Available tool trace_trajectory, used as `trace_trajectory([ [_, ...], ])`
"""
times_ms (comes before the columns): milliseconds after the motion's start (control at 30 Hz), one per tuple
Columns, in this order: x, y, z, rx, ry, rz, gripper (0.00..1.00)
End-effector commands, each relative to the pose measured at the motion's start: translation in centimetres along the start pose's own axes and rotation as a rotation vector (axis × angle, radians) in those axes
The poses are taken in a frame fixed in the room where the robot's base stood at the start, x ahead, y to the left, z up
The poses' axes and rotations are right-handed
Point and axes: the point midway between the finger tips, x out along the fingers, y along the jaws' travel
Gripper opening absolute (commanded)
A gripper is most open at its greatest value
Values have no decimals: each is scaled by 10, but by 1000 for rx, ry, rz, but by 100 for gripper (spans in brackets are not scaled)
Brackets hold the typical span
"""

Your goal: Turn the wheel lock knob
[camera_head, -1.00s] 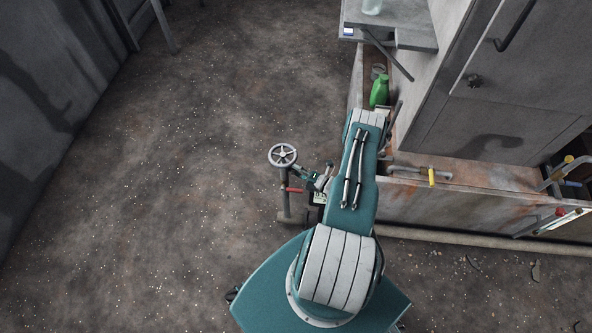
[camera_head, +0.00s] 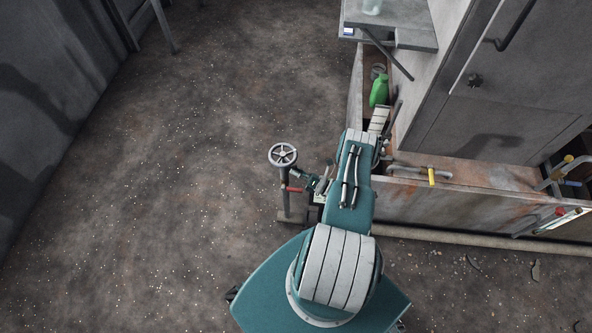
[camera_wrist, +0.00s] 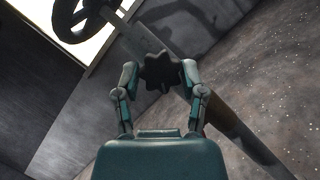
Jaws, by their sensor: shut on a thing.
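The wheel lock knob (camera_wrist: 163,72) is a dark, star-shaped knob in the middle of the wrist view. My gripper (camera_wrist: 159,74) has one finger on each side of it and is shut on it. A spoked handwheel (camera_wrist: 77,18) is at the upper left of the wrist view, partly cut off. In the head view the handwheel (camera_head: 282,155) tops an upright post, and my gripper (camera_head: 303,177) reaches the post from the right, below the wheel. The knob cannot be made out there.
A red-handled lever (camera_head: 293,190) is by the post. To the right is a rusty-edged trough (camera_head: 450,205) with a yellow-tipped handle (camera_head: 431,176). A green bottle (camera_head: 379,92) stands behind my arm, with a grey cabinet (camera_head: 520,75) beyond. The floor on the left is clear.

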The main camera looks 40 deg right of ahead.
Motion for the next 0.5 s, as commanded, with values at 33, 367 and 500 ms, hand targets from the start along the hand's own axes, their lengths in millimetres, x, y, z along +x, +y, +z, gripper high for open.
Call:
trace_trajectory([
  [33, 1, -2, -2, -29, 6, 4, 6],
  [367, 2, -3, 1, -151, 5, 53, 6],
  [500, 2, -3, 2, -170, 5, 60, 6],
])
